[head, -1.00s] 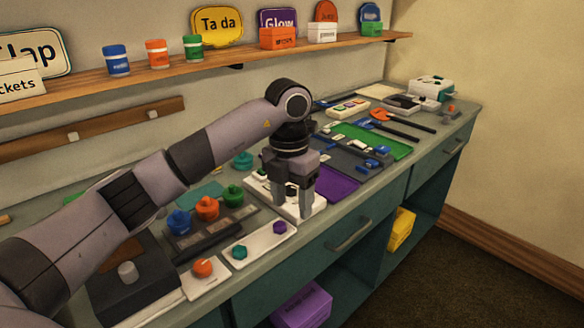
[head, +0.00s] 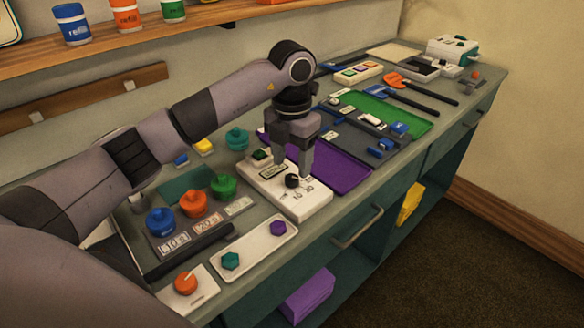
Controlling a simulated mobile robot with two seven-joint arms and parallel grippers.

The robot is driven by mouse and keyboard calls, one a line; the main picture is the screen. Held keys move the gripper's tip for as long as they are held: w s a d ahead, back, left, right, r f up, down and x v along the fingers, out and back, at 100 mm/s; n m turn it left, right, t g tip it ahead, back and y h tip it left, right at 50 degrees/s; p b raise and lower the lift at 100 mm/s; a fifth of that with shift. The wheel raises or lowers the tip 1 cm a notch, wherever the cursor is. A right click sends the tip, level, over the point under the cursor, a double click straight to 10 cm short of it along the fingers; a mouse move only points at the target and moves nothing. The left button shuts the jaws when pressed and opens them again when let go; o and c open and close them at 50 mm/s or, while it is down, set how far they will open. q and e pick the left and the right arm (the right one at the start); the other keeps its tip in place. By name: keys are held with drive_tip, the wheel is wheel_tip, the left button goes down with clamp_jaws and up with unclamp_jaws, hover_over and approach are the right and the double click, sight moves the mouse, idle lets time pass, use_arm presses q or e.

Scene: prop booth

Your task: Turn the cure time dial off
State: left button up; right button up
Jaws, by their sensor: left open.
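A white unit (head: 312,207) with printed numbers lies on the counter. A small black dial (head: 292,181) stands on it beside the printed marks; it looks like the cure time dial, though I can read only some of the numbers. My left gripper (head: 292,171) points down over the unit, fingers apart and empty. The dial shows just below and between the fingertips; I cannot tell whether they touch it. A small dark part and a display sit at the unit's back left. My right gripper is not in view.
An orange dial (head: 186,283) sits on a white plate at front left. A white tray (head: 255,243) holds teal and purple pieces. Blue, orange and green lidded pots stand behind it. A purple mat (head: 345,175) lies right of the unit. A drawer handle (head: 357,228) sticks out in front.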

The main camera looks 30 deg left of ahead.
sight(292, 177)
use_arm(q)
drive_tip(key=shift+f, duration=1.9)
drive_tip(key=c, duration=1.1)
drive_tip(key=shift+o, duration=0.2)
